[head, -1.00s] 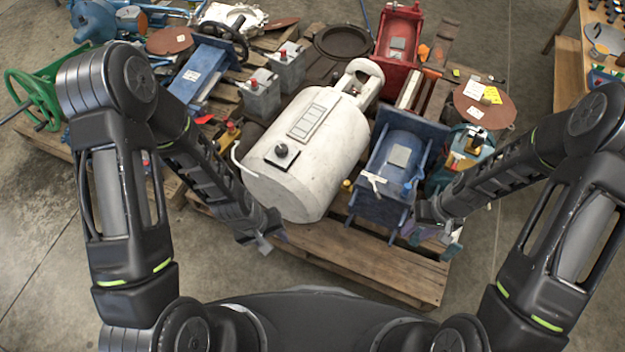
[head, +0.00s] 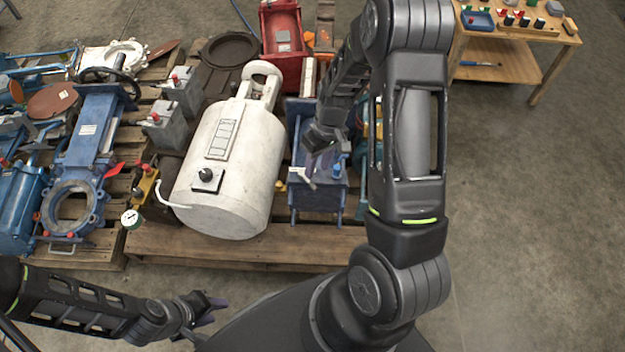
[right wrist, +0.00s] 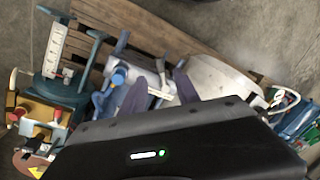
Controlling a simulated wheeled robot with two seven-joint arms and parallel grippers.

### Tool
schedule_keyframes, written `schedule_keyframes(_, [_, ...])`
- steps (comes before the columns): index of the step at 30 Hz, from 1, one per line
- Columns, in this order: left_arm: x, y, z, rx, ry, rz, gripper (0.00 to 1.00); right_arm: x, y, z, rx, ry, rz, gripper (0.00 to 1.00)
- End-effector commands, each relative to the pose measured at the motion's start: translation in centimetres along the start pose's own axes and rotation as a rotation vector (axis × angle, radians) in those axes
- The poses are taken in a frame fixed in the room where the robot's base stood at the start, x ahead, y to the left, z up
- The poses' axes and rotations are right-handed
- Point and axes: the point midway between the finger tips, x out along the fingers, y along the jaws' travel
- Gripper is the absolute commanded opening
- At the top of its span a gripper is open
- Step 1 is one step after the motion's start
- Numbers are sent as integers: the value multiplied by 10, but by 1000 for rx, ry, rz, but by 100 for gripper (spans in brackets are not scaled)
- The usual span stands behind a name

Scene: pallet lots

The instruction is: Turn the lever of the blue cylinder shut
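The blue cylinder (head: 319,200) sits in its blue frame on the front pallet, right of the white tank. Its front end carries a pale lever (head: 302,177) and a small blue handle (head: 338,170). My right gripper (head: 322,152) is over the cylinder's front end and hides part of it. In the right wrist view its two purple fingers (right wrist: 164,90) are spread, with the pale lever showing between and beyond them; contact cannot be told. My left gripper (head: 208,307) is low in front of the pallet, away from the cylinder; its finger opening is unclear.
The white tank (head: 232,165) stands close left of the cylinder. A red unit (head: 283,35) is behind. Blue valves (head: 88,150) fill the left pallet. A wooden bench (head: 510,55) stands at back right. The floor on the right is clear.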

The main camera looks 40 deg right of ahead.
Motion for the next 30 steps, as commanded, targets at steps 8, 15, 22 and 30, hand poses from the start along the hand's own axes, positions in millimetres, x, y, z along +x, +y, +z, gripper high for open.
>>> schedule_keyframes(8, [9,-4,0,-1,0,0,38,45,0,1,1,-3,-1,38])
schedule_keyframes(15, [12,-5,0,-2,0,0,38,66,0,0,0,-1,-1,38])
schedule_keyframes(22, [12,-5,0,-2,0,0,38,67,0,0,0,0,0,38])
schedule_keyframes(30, [12,-5,0,-2,0,-1,38,67,0,0,1,0,0,20])
